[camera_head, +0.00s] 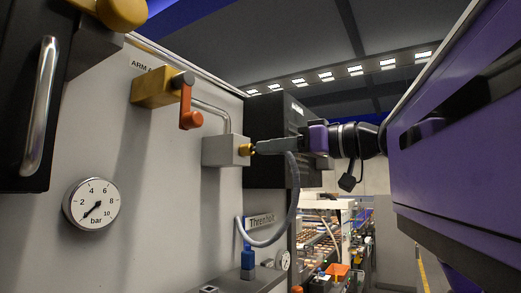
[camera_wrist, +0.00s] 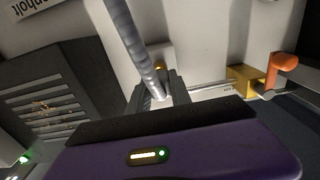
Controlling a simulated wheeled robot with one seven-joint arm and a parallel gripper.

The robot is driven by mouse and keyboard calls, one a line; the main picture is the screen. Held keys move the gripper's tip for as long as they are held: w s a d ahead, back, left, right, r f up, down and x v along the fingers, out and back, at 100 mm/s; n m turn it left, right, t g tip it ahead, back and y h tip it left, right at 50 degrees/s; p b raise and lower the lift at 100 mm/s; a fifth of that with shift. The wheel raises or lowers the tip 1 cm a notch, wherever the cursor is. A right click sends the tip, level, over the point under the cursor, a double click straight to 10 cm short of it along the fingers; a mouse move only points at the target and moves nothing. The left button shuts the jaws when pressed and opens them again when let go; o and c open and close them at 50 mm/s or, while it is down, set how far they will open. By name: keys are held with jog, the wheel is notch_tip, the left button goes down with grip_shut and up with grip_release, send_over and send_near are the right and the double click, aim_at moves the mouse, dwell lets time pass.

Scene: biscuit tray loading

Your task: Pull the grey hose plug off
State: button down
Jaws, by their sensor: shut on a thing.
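The grey hose plug (camera_wrist: 158,92) is between the fingers of my gripper (camera_head: 268,146), which is shut on it; the fingers hide most of it in the head view. The grey ribbed hose (camera_head: 294,190) leaves the plug and loops down to the left; it also crosses the top of the wrist view (camera_wrist: 128,35). The brass fitting (camera_head: 245,149) sticks out of a grey block (camera_head: 220,151) on the panel. My fingertips are right at this fitting. I cannot tell whether the plug is fully seated on it.
An orange valve lever (camera_head: 189,112) on a yellow valve body (camera_head: 154,88) hangs above left of the block. A pressure gauge (camera_head: 92,203) sits lower left. A blue fitting (camera_head: 248,257) stands below. A dark vented cabinet (camera_head: 272,118) is behind the gripper.

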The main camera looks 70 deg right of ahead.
jog(key=shift+v, duration=1.9)
